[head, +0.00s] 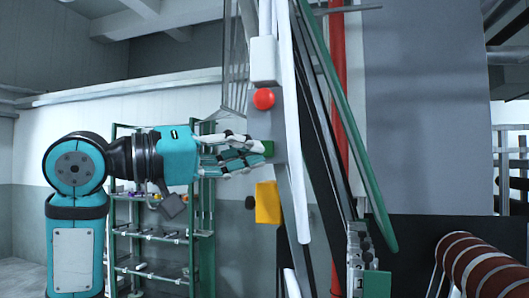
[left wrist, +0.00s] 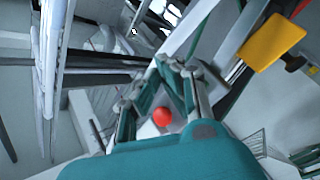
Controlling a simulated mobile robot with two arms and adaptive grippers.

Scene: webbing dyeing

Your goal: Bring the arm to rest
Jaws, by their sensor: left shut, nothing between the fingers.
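My left gripper (head: 255,154) reaches in from the left in the head view, pointing right, with its fingers close together and nothing between them. Its fingertips are in front of or beside a green button (head: 268,148) on a slanted grey post; I cannot tell if they touch it. In the left wrist view the fingertips of the left gripper (left wrist: 177,68) come together, empty. A red button (head: 264,99) sits just above the fingers on the post; it also shows in the left wrist view (left wrist: 162,116). I do not make out my right gripper.
A yellow block (head: 268,203) sits on the post below the fingers. A white box (head: 263,60) is above the red button. Slanted bars and a red pipe (head: 338,120) stand right of the gripper. A green rack (head: 150,237) stands behind my arm. Brown rolls (head: 480,262) are at lower right.

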